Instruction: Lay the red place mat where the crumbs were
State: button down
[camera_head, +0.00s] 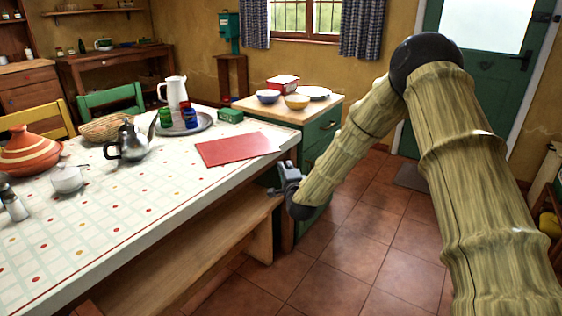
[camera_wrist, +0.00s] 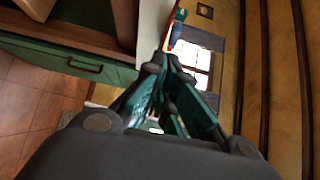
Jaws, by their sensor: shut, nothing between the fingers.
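The red place mat (camera_head: 238,148) lies flat on the table (camera_head: 140,195), near its right end. Under or beside the mat's right corner there is a pale patch; I cannot tell what it is. No crumbs can be made out at this size. My gripper (camera_head: 279,186) is just off the table's right edge, below and right of the mat, apart from it. In the wrist view my gripper (camera_wrist: 165,65) has its fingertips together with nothing between them.
A tray (camera_head: 203,127) with a white jug (camera_head: 174,92) and coloured glasses stands behind the mat. A metal teapot (camera_head: 130,141) stands left. A green cabinet (camera_head: 318,135) with bowls adjoins the table's far right. A wooden bench (camera_head: 190,245) runs along the front.

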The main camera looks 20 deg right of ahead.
jog(key=s, duration=0.5)
jog(key=shift+a, duration=0.1)
dwell(0.3)
jog(key=s+a+f+n+g+y, duration=0.1)
jog(key=s+a+f+n+g, duration=0.25)
jog(key=s+f, duration=0.6)
jog(key=s+a+f+n+g+y, duration=0.15)
jog(key=s+f+n+g, duration=0.35)
jog(key=f, duration=0.7)
jog(key=s+a+f+n+g, duration=0.1)
jog(key=s+f+n+g, duration=0.1)
jog(key=s+f, duration=0.45)
jog(key=s+a+f+n+g, duration=0.1)
jog(key=s+f+n, duration=0.15)
jog(key=s, duration=0.75)
jog(key=s+f+n+g, duration=0.1)
jog(key=s+f+g, duration=0.1)
jog(key=s+f, duration=0.55)
jog(key=s+n+g, duration=0.5)
jog(key=s, duration=1.5)
notch_tip(320, 180, up, 19)
jog(key=w+p, duration=0.1)
jog(key=p, duration=1.8)
jog(key=shift+d+h+p, duration=0.35)
jog(key=shift+d, duration=0.05)
